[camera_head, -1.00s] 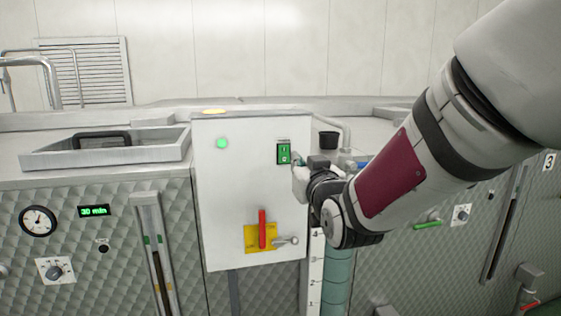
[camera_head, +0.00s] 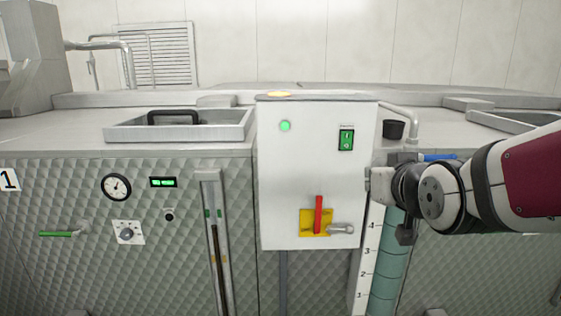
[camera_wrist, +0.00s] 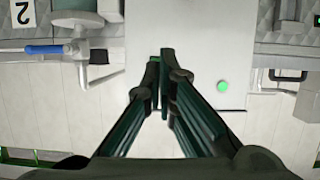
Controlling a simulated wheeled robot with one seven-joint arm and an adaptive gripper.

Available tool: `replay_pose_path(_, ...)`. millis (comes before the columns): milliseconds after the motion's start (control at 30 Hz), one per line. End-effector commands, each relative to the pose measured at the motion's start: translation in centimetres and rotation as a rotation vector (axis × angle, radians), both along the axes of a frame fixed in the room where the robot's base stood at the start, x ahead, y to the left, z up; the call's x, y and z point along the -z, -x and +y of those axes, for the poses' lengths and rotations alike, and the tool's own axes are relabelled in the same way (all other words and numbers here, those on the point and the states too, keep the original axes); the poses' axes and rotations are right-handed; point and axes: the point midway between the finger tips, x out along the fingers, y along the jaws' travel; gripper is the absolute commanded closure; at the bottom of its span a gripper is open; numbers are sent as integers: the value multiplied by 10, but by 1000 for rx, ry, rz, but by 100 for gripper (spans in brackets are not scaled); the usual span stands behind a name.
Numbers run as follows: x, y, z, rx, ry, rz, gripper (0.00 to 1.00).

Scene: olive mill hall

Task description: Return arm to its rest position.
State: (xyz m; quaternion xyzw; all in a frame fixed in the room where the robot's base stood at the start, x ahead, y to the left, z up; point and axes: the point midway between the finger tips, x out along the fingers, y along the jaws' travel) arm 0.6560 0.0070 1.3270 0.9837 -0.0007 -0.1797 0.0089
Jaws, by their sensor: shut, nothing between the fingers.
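My gripper (camera_wrist: 160,60) is shut and empty in the wrist view, its two dark fingers close together in front of the white control box. In the head view my arm comes in from the right, and the gripper end is at the right edge of the control box (camera_head: 290,180); its fingertips are hard to make out there. The box carries a lit green lamp (camera_head: 285,126), a green rocker switch (camera_head: 346,139) and a red handle (camera_head: 318,214) standing upright on a yellow plate. I cannot tell whether the gripper touches the box.
A gauge (camera_head: 116,187) and a green display (camera_head: 163,182) sit on the quilted front. The space before the left front is clear.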

Motion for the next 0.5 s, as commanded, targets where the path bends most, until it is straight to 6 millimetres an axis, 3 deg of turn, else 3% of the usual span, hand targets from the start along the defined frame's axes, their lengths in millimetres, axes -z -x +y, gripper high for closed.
replay_pose_path(500, 47, 186, -6, 10, -11, 603, 100)
